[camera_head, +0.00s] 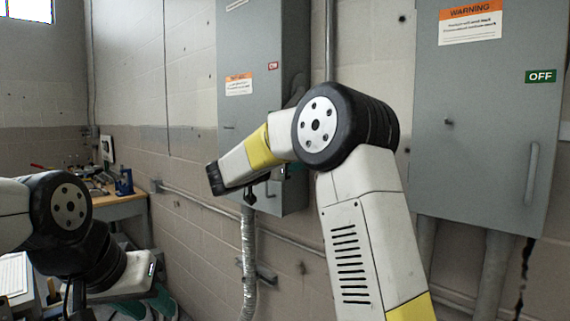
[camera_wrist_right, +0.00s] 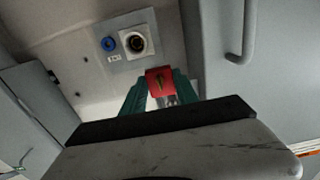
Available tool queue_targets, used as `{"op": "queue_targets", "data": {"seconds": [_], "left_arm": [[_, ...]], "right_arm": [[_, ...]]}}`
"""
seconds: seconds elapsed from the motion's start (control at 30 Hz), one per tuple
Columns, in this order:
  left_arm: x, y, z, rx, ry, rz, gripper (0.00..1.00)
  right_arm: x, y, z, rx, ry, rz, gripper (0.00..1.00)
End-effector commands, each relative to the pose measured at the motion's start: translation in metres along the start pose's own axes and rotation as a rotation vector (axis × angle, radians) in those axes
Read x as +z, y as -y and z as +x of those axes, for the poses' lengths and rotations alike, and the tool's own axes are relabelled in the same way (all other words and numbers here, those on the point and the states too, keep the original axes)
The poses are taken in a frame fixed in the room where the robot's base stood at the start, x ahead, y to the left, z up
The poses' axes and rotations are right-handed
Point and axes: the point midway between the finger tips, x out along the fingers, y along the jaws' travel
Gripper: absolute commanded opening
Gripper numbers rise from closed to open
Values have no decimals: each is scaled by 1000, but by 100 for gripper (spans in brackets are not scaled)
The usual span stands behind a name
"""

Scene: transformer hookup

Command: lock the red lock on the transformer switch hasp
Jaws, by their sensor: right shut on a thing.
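In the right wrist view, the red lock (camera_wrist_right: 159,82) is between the teal fingers of my right gripper (camera_wrist_right: 160,92), which is shut on it. Its silvery lower part shows between the fingers. A grey plate (camera_wrist_right: 145,60) with a blue ring and a round black-and-white fitting is just beyond the lock. I cannot tell whether the lock touches it, nor clearly make out the hasp. In the head view, my right arm hides most of that gripper in front of the middle grey cabinet (camera_head: 245,50). My left gripper (camera_head: 143,303) is low at the left, away from the cabinets, its jaws unclear.
A second grey cabinet (camera_head: 475,130) with a warning label, green OFF sign and handle hangs at the right. A workbench (camera_head: 122,208) with tools stands at the back left. A flexible metal conduit (camera_head: 249,265) runs down below the middle cabinet.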

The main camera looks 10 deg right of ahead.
Motion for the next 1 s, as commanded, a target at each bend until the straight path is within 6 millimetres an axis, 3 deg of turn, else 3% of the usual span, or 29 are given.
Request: {"op": "queue_targets", "data": {"seconds": [0.3, 0.33, 0.43, 0.77, 1.0], "left_arm": [[0, 0, 0, 0, 0, 0, 36], [0, 0, 0, 0, 0, 0, 36], [0, 0, 0, 0, 0, 0, 36], [0, 0, 0, 0, 0, 0, 36], [0, 0, 0, 0, 0, 0, 36]], "right_arm": [[5, 0, 0, 0, -1, -1, 0], [4, 0, 0, 0, -1, -1, 42], [4, 0, 0, 0, -1, 0, 61], [5, 0, -1, 0, 0, -1, 61], [4, 1, -14, -2, 0, 0, 61]]}}
